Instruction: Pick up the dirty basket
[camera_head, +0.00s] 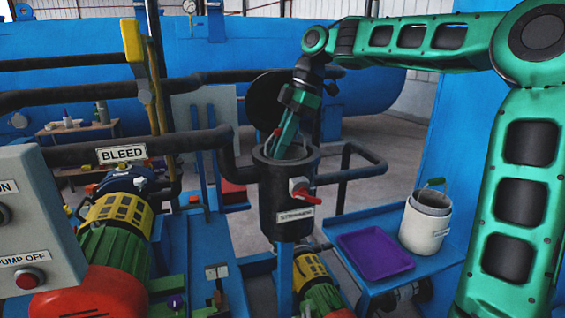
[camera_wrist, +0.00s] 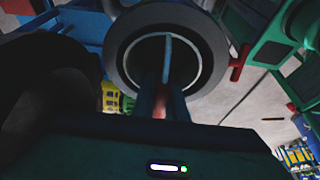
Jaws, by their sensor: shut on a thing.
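The black strainer pot (camera_head: 284,200), labelled STRAINER, stands open at the centre of the head view. My green gripper (camera_head: 284,150) reaches down into its mouth. In the wrist view the dark round rim (camera_wrist: 118,62) surrounds a pale inner ring that seems to be the top of the dirty basket (camera_wrist: 198,72). A thin bar (camera_wrist: 168,48) crosses the opening and runs down between the fingers of my gripper (camera_wrist: 163,95). The fingers are shut on the basket, apparently at this bar. The basket's body is hidden inside the pot, and its dirt cannot be made out.
A round black lid (camera_head: 268,98) stands open behind the pot. A red valve handle (camera_head: 300,188) sticks out in front. At right, a blue cart (camera_head: 392,270) carries a purple tray (camera_head: 375,254) and a white bucket (camera_head: 424,228). Black pipes (camera_head: 350,178) flank the pot.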

